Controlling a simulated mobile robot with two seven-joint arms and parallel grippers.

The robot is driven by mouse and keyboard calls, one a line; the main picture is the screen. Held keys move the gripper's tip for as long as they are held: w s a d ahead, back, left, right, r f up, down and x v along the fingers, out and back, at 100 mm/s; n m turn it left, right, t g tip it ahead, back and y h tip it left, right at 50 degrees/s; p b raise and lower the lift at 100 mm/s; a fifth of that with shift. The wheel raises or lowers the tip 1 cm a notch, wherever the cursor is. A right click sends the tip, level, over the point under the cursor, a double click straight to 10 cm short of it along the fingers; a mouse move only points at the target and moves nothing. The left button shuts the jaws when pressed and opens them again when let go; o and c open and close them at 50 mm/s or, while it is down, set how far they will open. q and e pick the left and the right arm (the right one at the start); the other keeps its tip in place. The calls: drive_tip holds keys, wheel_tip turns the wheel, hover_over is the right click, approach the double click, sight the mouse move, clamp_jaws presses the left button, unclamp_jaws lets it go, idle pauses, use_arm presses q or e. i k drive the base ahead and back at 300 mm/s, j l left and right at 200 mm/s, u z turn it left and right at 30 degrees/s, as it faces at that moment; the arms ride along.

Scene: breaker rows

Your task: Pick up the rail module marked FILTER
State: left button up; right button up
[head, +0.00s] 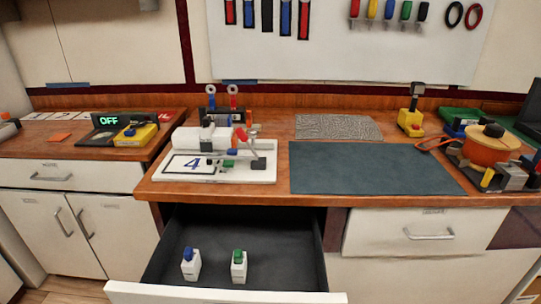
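Two small white modules stand upright in an open drawer in the head view. One has a blue top (190,264) and the other, to its right, has a green top (238,266). Any lettering on them is too small to read, so I cannot tell which is marked FILTER. A white board (257,177) marked 4 lies on the counter above the drawer, with white blocks (207,138) and small coloured parts on it. Neither of my grippers is in view.
The drawer (240,226) is pulled out and its dark floor is mostly bare. A dark mat (370,168) lies clear on the counter. An orange pot-like object (490,150) stands at right among clutter. A yellow device (136,136) sits at left beside a display reading OFF.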

sight(207, 128)
drive_tip(key=j+z, duration=0.3)
drive_tip(key=j, duration=0.45)
drive_tip(key=k+j+z, duration=0.1)
drive_tip(key=j+z, duration=0.15)
drive_tip(key=j, duration=0.5)
drive_tip(key=i+j+z, duration=0.1)
drive_tip(key=j+z, duration=0.15)
drive_tip(key=j, duration=0.35)
drive_tip(key=j+z, duration=0.25)
drive_tip(key=j, duration=0.4)
